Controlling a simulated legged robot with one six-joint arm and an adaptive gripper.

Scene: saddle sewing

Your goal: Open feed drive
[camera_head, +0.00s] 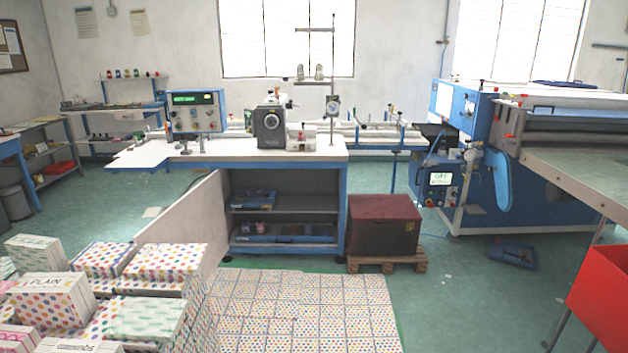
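Nothing in view is clearly marked as the feed drive. A large blue and white machine (488,103) stands at the right, with knobs and fittings on its near end. A control box with a lit green-white screen (439,179) sits low on its left side. On the workbench (225,150) at the center is a grey machine head (269,126). A blue control panel with a green display (195,110) stands to its left. Lettering on both displays is too small to read surely. My gripper and arm are not in view.
Stacked dotted packs (165,262) fill the lower left, and more cover the floor at front center. A dark red-topped box (383,225) sits on a wooden pallet (386,263). A red bin (603,290) stands at lower right. Green floor (470,300) is open between pallet and bin.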

